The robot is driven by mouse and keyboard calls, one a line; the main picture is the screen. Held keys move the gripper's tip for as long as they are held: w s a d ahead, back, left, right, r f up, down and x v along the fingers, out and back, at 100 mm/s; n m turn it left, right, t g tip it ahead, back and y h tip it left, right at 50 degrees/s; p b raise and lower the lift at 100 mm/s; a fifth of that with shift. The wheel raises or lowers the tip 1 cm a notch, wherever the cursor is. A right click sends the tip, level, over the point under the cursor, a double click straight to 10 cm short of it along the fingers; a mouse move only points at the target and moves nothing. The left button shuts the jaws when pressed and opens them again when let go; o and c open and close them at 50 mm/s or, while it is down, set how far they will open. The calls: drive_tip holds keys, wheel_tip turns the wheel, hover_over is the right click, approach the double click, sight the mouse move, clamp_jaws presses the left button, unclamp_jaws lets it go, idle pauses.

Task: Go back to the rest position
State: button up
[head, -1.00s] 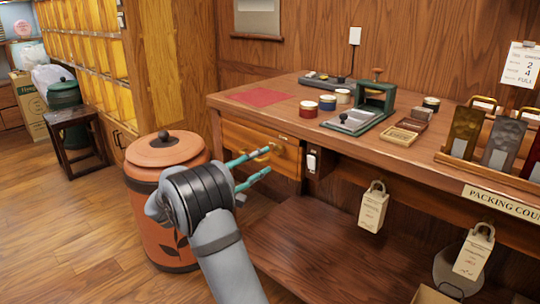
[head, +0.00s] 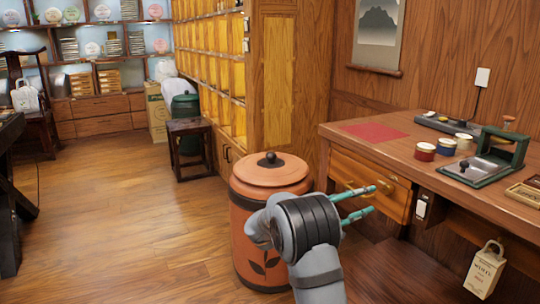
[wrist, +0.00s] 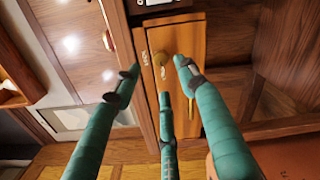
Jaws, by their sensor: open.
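My gripper (head: 362,203) is open, with its teal fingers pointing right toward the drawer front (head: 366,184) under the counter. In the wrist view the teal fingers of my gripper (wrist: 160,90) are spread apart with nothing between them. A brass knob (wrist: 160,59) on a wooden front shows beyond the fingertips. Whether any fingertip touches the wood cannot be told.
An orange lidded canister (head: 262,215) stands close beside my arm. The counter (head: 335,131) holds a red cloth (head: 374,132), small tins (head: 424,152) and a green press (head: 492,160). The wooden floor (head: 130,220) at left is open.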

sight(386, 190)
drive_tip(key=x, duration=0.8)
drive_tip(key=shift+w+d, duration=0.25)
drive_tip(key=shift+d, duration=0.1)
drive_tip(key=shift+a, duration=0.1)
